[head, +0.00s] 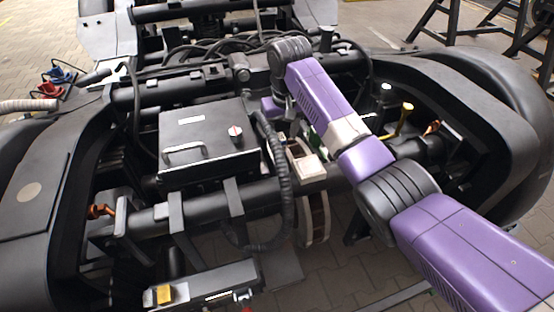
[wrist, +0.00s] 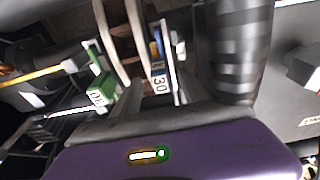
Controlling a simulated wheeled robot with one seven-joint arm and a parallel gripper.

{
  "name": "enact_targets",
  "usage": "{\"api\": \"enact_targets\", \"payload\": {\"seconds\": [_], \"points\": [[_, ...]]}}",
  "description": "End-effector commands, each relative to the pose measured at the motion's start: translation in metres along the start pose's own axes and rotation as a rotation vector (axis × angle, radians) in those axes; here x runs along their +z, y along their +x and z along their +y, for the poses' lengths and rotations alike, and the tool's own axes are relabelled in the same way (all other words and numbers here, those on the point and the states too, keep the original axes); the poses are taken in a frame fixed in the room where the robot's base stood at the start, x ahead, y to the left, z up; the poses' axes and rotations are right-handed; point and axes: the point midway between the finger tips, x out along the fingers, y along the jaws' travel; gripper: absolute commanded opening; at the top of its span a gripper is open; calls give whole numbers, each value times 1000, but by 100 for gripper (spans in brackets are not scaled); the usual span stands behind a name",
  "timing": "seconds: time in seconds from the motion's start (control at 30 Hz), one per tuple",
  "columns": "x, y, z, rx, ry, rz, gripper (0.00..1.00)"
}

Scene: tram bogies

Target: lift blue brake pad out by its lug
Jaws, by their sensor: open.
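The blue brake pad (wrist: 157,42) shows in the wrist view as a narrow strip of blue beside the brake disc (wrist: 122,38). A pale plate marked 30 (wrist: 160,84) sits just below it. I cannot make out its lug clearly, and I cannot find the pad in the head view. My gripper (wrist: 158,92) is open, with its grey fingers near the plate marked 30. I see no clear contact with the pad. In the head view my arm and the hoses largely hide the fingers. A green part (wrist: 101,86) with a white label stands left of the disc.
A thick ribbed hose (head: 279,170) runs close beside the gripper, also large in the wrist view (wrist: 243,50). A black box (head: 205,140) with a handle is to the left. A yellow-handled lever (head: 405,117) stands right of my arm.

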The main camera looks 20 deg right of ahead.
Motion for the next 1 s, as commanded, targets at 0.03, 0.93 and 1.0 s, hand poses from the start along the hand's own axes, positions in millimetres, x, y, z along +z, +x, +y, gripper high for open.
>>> {"api": "enact_targets", "payload": {"seconds": [0.03,0.93,1.0], "points": [[0,8,0,0,0,0,51],[-12,69,-3,0,0,1,43],[-12,69,-3,0,0,1,29]]}}
